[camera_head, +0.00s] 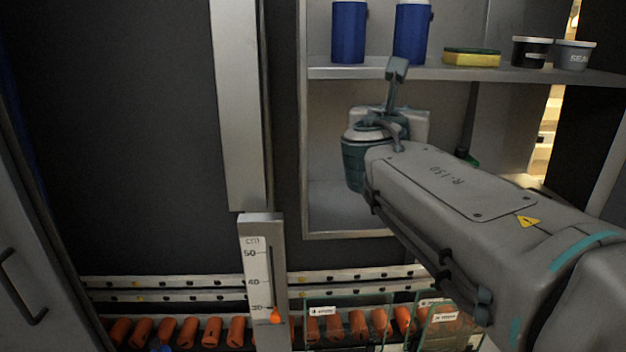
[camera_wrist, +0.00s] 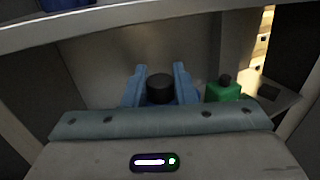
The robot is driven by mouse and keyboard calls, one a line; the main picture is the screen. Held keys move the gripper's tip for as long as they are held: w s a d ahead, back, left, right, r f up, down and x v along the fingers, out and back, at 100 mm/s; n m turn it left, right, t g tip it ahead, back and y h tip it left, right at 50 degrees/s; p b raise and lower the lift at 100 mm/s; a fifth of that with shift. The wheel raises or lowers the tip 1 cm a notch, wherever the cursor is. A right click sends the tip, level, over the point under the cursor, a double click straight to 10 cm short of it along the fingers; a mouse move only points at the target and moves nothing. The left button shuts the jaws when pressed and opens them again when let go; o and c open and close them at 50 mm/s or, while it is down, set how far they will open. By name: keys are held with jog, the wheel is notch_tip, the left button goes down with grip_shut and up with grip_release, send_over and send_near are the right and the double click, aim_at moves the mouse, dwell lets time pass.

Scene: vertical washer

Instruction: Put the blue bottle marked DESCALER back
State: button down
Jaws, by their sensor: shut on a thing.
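In the wrist view my gripper (camera_wrist: 158,78) has its two blue-grey fingers on either side of a round black cap (camera_wrist: 160,88). It is shut on the thing under that cap. The body of that thing is hidden, so I cannot read a marking or see its colour. In the head view my gripper is inside the open cabinet, below the upper shelf (camera_head: 430,72), and my arm hides what it holds. Two blue containers, left (camera_head: 349,32) and right (camera_head: 411,34), stand on that shelf. No DESCALER marking is readable on them.
A green bottle with a dark cap (camera_wrist: 222,90) stands to the right of my gripper. A yellow sponge (camera_head: 471,58), a black tub (camera_head: 531,51) and a grey tub (camera_head: 574,55) sit on the upper shelf. A cm scale (camera_head: 259,270) and several orange cylinders are below.

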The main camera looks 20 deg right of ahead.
jog(key=w+a+f+p, duration=0.1)
jog(key=w+a+f, duration=0.1)
jog(key=w+f, duration=0.8)
jog(key=shift+w+a+f, duration=0.25)
jog(key=shift+w, duration=0.1)
jog(key=shift+f, duration=0.15)
jog(key=c, duration=1.2)
grip_release()
